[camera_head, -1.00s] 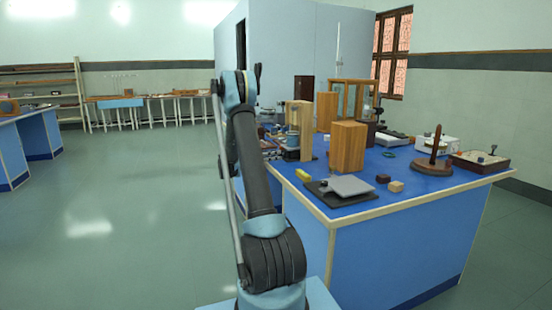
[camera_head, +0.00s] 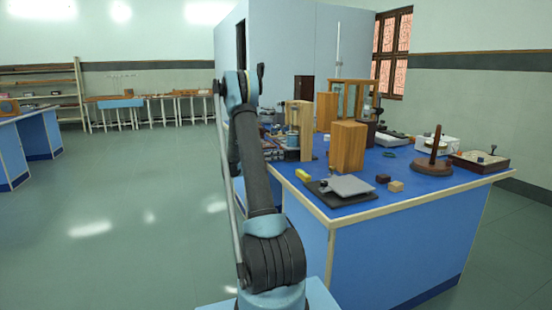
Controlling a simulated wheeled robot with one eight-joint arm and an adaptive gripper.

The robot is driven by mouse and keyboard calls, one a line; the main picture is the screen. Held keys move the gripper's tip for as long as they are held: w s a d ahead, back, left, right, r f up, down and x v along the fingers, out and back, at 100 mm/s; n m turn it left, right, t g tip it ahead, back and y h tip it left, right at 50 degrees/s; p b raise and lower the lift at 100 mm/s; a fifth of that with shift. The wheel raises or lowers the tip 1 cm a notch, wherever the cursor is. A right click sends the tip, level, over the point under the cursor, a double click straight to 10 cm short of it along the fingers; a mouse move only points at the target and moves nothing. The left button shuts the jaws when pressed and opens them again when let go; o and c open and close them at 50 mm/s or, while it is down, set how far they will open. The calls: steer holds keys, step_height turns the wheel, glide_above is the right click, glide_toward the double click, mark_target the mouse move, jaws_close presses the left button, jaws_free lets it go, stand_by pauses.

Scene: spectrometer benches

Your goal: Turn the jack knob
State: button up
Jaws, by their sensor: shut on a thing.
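My arm rises from the bottom middle of the view to an elbow, then folds down and away behind its own upper link. My gripper is hidden behind that link, so its fingers and whatever is between them do not show. A low device with a grey plate on a dark base (camera_head: 345,187) sits at the near corner of the blue bench (camera_head: 390,180), well to the right of my arm. A small upright apparatus (camera_head: 292,142) stands at the bench's left side, close to my arm in the picture.
A wooden block (camera_head: 347,147) stands mid-bench. A yellow piece (camera_head: 302,175) and small brown blocks (camera_head: 396,187) lie near the front edge. A dark wooden stand (camera_head: 433,157) and a shallow box (camera_head: 480,161) are at the right. The floor at left (camera_head: 120,200) is clear.

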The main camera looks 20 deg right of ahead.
steer(key=m, duration=0.4)
steer(key=shift+w, duration=0.1)
stand_by(0.3)
steer(key=o, duration=1.1)
steer(key=shift+a, duration=0.1)
steer(key=a, duration=1.2)
steer(key=shift+s+f, duration=0.1)
steer(key=shift+s, duration=0.1)
